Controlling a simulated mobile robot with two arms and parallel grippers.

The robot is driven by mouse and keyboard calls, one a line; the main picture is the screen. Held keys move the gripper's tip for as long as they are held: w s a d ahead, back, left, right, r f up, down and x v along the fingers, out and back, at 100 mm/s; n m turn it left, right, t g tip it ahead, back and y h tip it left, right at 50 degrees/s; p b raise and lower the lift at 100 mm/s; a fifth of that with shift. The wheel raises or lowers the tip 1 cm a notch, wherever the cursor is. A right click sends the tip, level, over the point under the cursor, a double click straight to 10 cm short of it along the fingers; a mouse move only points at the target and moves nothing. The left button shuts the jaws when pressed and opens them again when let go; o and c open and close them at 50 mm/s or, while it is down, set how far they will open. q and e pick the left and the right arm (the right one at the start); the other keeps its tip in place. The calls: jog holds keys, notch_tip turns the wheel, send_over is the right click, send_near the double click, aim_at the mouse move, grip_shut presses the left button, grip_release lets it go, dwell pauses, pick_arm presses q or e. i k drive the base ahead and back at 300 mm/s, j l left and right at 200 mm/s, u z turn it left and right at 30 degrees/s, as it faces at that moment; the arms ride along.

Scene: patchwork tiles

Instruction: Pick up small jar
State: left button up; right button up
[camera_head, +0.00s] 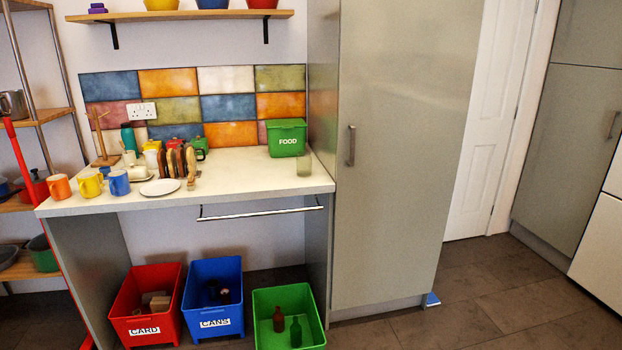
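A small translucent, greenish jar (304,165) stands upright near the right end of the white counter (250,178). It is close to the tall cabinet's side and just in front of the green FOOD caddy (287,138). Neither of my grippers shows in the head view, so nothing is seen touching the jar.
Orange, yellow and blue mugs (119,183), a white plate (160,187) and a toast rack (181,163) crowd the counter's left half. A towel rail (262,213) runs below its front edge. Red (147,304), blue (213,298) and green (288,317) bins stand on the floor underneath.

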aim_at(305, 159)
jog(key=i+z, duration=0.1)
jog(key=i, duration=0.55)
jog(key=i+j+z, duration=0.1)
jog(key=i, duration=0.55)
jog(key=i+j+z, duration=0.15)
jog(key=i, duration=0.55)
jog(key=j, duration=0.1)
